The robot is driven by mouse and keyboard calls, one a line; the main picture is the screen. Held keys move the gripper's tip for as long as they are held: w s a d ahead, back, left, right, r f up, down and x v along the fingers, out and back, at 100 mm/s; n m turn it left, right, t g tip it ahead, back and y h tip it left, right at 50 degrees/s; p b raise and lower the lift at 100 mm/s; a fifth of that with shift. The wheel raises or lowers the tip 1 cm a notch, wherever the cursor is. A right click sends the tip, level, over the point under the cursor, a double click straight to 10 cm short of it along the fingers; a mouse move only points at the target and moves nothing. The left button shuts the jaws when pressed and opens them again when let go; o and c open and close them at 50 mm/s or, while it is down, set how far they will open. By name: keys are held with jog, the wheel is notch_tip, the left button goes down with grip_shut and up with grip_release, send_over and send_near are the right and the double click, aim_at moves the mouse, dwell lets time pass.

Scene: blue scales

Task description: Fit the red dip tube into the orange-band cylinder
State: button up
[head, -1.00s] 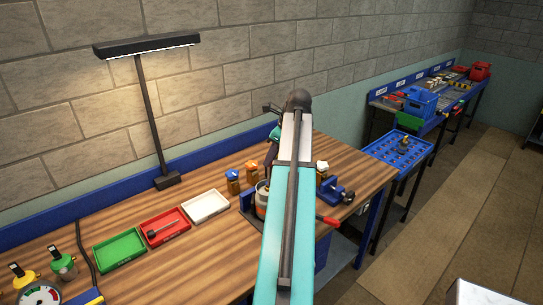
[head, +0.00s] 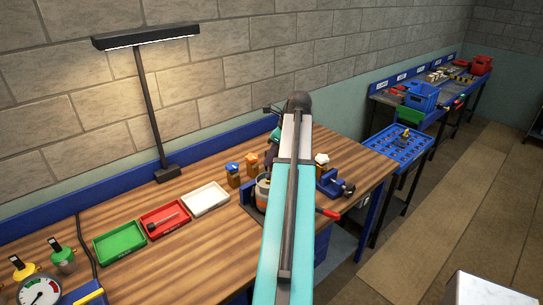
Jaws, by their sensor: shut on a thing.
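The orange-band cylinder (head: 262,193) stands upright on the bench in a dark blue holder, partly hidden by my arm. My gripper (head: 268,172) is a dark shape just above the cylinder's top, mostly hidden behind my arm. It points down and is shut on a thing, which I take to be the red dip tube. The tube itself does not show clearly, and I cannot tell whether its end is in the cylinder's mouth.
Small amber containers with a blue cap (head: 233,174), an orange cap (head: 252,163) and a white cap (head: 321,160) stand near the cylinder. White (head: 206,199), red (head: 165,219) and green (head: 119,243) trays lie left.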

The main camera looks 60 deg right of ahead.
jog(key=shift+f+b, duration=0.45)
jog(key=shift+f, duration=1.4)
jog(key=shift+f, duration=0.15)
jog(key=o, duration=1.1)
jog(key=b+v, duration=0.4)
jog(key=v, duration=0.9)
jog(key=shift+r, duration=0.4)
